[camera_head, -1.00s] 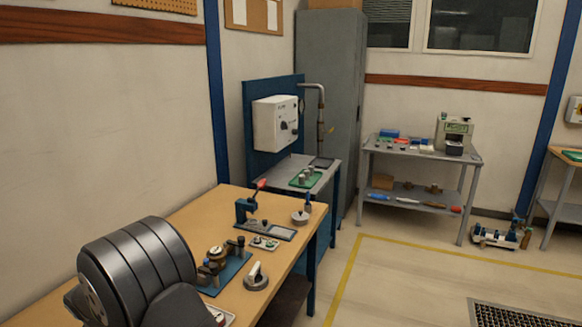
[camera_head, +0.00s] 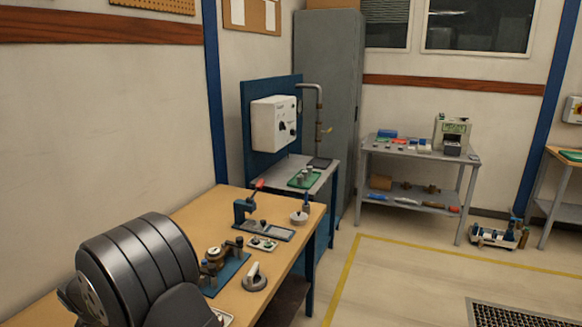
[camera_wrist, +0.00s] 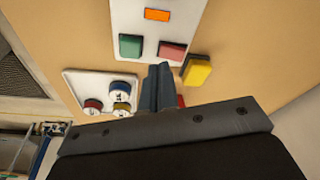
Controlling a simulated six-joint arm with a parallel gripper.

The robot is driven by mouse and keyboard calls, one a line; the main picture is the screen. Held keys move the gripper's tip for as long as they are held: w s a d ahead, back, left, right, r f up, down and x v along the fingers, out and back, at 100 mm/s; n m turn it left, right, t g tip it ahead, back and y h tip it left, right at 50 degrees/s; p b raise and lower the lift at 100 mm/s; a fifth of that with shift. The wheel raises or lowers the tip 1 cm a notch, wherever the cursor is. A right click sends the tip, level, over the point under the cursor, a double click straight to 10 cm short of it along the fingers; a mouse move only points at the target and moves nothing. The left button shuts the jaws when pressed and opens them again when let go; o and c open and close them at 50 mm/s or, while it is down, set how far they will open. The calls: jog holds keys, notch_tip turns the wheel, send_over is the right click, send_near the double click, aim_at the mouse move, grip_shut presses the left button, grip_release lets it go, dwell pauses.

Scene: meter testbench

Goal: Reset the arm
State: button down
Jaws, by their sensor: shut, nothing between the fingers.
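My gripper (camera_wrist: 158,78) shows in the wrist view with its dark fingers together and nothing between them. It points over a tan bench top, near a white panel with a green button (camera_wrist: 130,46), a red button (camera_wrist: 172,50) and an orange rectangle (camera_wrist: 157,15). A yellow block (camera_wrist: 198,70) lies just right of the fingers. In the head view, a dark ribbed part of my arm (camera_head: 135,265) fills the lower left; the gripper itself does not show there.
In the wrist view, a white tray (camera_wrist: 72,82) with several coloured round pieces is left of the fingers. In the head view, the wooden bench (camera_head: 190,210) carries a red-handled press (camera_head: 245,210) and a blue-based fixture (camera_head: 225,275). Open floor lies right of it.

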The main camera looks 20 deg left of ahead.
notch_tip(320, 180, down, 2)
jog(key=shift+d, duration=0.1)
jog(key=shift+f, duration=0.2)
notch_tip(320, 180, up, 6)
jog(key=shift+r, duration=0.1)
